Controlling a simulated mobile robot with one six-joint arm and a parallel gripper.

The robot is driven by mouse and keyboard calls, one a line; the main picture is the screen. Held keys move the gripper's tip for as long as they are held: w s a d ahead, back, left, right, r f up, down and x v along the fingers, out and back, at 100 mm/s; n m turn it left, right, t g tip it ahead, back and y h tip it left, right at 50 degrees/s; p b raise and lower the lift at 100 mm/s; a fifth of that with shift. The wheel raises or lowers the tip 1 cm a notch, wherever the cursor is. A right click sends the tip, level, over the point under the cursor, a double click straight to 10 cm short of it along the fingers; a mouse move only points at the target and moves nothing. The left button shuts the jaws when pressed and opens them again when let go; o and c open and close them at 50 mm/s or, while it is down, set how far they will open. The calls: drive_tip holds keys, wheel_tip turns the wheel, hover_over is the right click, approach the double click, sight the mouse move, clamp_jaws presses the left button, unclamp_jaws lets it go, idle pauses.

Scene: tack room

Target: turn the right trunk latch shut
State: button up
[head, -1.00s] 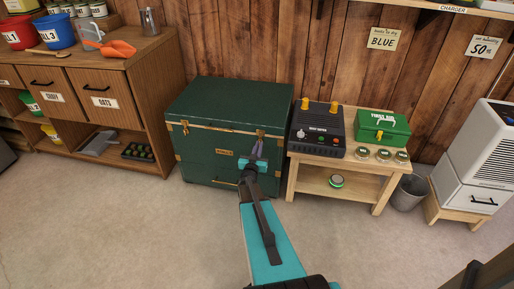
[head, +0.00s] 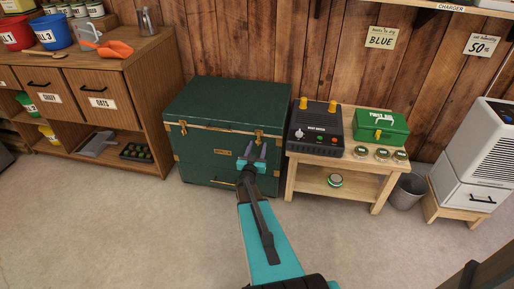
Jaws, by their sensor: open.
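The green trunk (head: 228,104) with brass trim stands against the wood wall, its lid down. The right trunk latch (head: 259,135) is a small brass piece on the front near the right corner. The left latch (head: 183,127) is a similar brass piece near the left corner. My gripper (head: 256,151) is in front of the trunk, just below the right latch in the picture, with its two fingers pointing up and apart. Nothing shows between them. Whether a finger touches the latch, and how far the latch is turned, is too small to tell.
A low wooden table (head: 296,165) with a black boot dryer (head: 316,128) and a green first aid box (head: 381,126) stands close on the trunk's right. A wooden cabinet (head: 155,110) stands on its left. The floor in front is clear.

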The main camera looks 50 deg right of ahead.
drive_tip(key=v, duration=1.2)
drive_tip(key=shift+a+f, duration=0.25)
drive_tip(key=shift+a, duration=0.2)
drive_tip(key=shift+s, duration=0.1)
